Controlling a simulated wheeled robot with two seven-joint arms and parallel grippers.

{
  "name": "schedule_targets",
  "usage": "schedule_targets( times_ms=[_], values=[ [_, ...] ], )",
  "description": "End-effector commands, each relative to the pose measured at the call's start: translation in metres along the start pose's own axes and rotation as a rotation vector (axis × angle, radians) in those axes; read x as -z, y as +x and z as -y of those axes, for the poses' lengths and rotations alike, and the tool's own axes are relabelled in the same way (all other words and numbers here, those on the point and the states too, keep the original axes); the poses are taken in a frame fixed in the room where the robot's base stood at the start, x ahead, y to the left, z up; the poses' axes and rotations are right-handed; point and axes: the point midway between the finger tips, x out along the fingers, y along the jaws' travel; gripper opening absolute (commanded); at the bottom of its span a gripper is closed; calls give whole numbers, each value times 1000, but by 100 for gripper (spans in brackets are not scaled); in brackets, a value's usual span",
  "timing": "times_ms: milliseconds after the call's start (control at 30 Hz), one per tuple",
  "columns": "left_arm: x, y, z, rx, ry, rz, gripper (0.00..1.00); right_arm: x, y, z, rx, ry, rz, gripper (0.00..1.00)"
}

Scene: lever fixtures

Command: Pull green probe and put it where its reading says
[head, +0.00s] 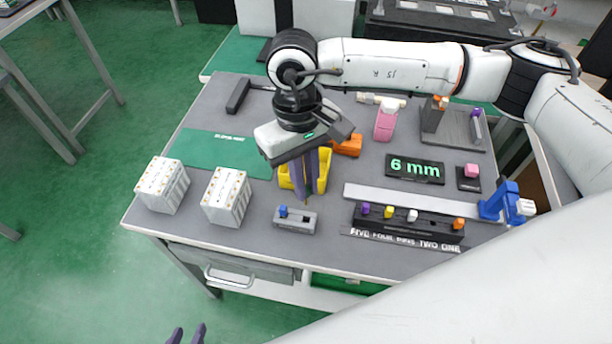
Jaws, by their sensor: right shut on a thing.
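My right gripper (305,190) points down over the middle of the table, in front of a yellow holder (285,177). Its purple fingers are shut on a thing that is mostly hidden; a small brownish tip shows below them. I cannot make out a green probe. A dark display (415,169) reads "6 mm" in green. A black rack (399,224) holds purple, yellow, white and orange pegs above a label strip (401,239) with number words; FIVE, FOUR, TWO and ONE are legible. My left gripper (187,336) is at the bottom edge, fingertips apart, nothing seen between them.
Two white blocks (163,185) (227,197) stand at the left by a green mat (222,153). A grey box with a blue slider (295,219) is at the front. Blue (501,200), pink (386,121) and orange (348,146) fixtures stand around. My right arm crosses the back.

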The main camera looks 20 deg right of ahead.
Motion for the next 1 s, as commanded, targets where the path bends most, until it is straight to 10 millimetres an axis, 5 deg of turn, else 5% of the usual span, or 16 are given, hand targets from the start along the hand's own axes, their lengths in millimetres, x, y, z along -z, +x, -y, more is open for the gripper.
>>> schedule_targets(
  times_ms=[1000],
  values=[
    [-25, 18, -1, -5, -1, 9, 31, 7, 62, 0, 0, 0, 1, 0]
  ],
)
